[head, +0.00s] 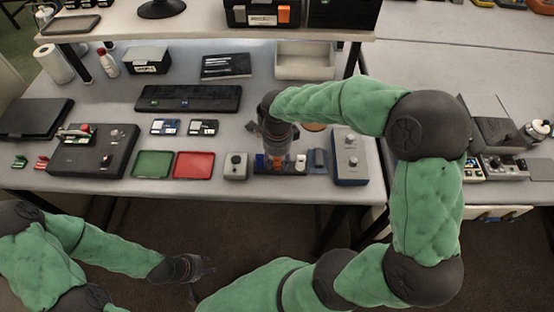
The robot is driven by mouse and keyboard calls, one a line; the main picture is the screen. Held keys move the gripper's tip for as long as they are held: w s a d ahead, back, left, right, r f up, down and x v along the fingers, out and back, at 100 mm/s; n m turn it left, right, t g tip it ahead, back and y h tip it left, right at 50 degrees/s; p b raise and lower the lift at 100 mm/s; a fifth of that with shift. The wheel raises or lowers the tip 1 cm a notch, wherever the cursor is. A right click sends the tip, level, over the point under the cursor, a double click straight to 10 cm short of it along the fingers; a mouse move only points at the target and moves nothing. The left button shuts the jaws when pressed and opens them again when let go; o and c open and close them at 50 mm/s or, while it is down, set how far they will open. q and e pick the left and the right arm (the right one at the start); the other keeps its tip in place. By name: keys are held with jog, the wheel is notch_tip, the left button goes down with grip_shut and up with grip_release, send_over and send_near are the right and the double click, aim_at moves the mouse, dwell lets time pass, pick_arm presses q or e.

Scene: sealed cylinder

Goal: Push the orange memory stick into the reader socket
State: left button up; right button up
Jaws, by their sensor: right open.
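An orange piece (276,163), which looks like the memory stick, shows in a low dark holder (262,170) near the table's front edge. It is small and partly hidden by my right gripper (277,158). That gripper points down over the holder with its jaws open; whether it touches the orange piece I cannot tell. I cannot make out the reader socket for certain. A dark box (93,151) with a red-topped part stands at the left, and a blue-grey box (349,156) with knobs at the right. My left gripper (202,280) is empty, low in front of the table, its fingers apart.
A green tray (153,164), a red tray (194,165) and a small grey box (235,166) stand left of the holder. A raised shelf (215,28) crosses the back.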

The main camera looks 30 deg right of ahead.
grip_shut()
jog(key=o, duration=1.1)
grip_release()
jog(key=shift+c, duration=0.2)
notch_tip(320, 180, up, 12)
jog(key=shift+f, duration=0.1)
